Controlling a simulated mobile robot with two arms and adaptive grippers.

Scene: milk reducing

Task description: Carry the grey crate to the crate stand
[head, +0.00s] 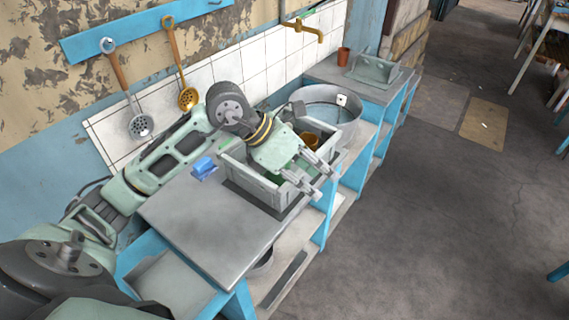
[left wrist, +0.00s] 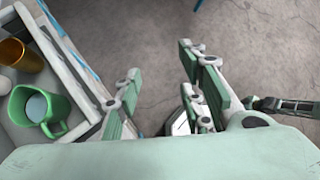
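The grey crate (head: 247,180) stands on the near counter, with an amber cup (head: 310,139) and something green inside. The left wrist view shows the crate's rim (left wrist: 66,66) at left, with a green mug (left wrist: 38,108) and the amber cup (left wrist: 20,55) in it. My left gripper (head: 322,182) reaches over the crate, its fingers at the crate's right side. Its fingers are wide apart in the left wrist view (left wrist: 160,65), with floor between them. Contact with the rim is unclear. A grey-green frame (head: 374,70), probably the crate stand, is on the far counter. My right gripper is not seen.
A round metal tub (head: 328,115) sits between the crate and the far counter. A blue object (head: 203,168) lies left of the crate. A reddish cup (head: 343,56) stands by the frame. Ladles hang on the wall. The floor at right is open.

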